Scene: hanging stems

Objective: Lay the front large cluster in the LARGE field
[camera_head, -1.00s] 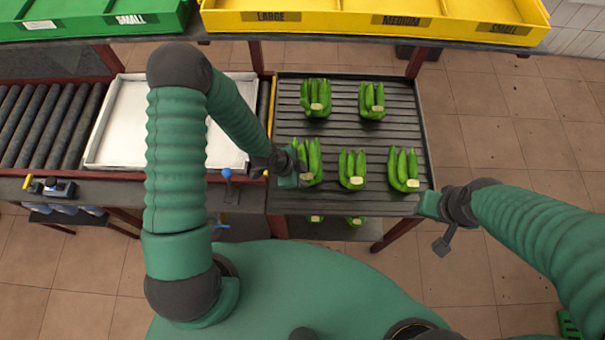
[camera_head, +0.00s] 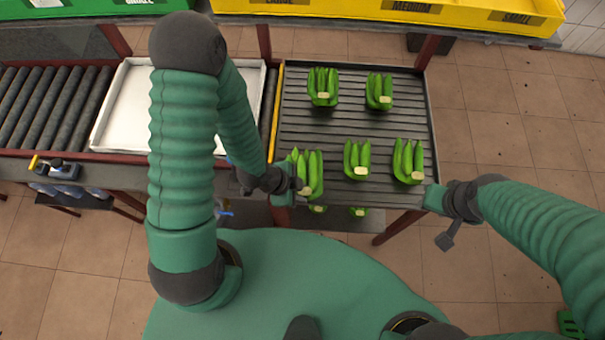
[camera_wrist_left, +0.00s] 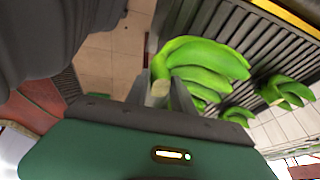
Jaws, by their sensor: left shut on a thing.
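The front large cluster, green bananas (camera_head: 314,176), is at the front left of the slatted rack in the head view. My left gripper (camera_head: 293,186) is shut on its stem end. In the left wrist view my gripper fingers (camera_wrist_left: 172,92) close on the pale stem, and the green fingers of the cluster (camera_wrist_left: 203,68) fan out beyond them. The cluster looks slightly raised, but its gap to the slats is hard to judge. The LARGE field (camera_head: 270,15) is the left part of the yellow tray, mostly cut off at the top. My right gripper (camera_head: 434,199) is at the rack's right edge, jaws unclear.
Several other clusters stay on the slatted rack (camera_head: 345,128), the nearest one (camera_head: 357,160) just right of the held one. A white tray (camera_head: 128,117) and a roller conveyor (camera_head: 45,115) are left. A green tray (camera_head: 90,10) adjoins the yellow one.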

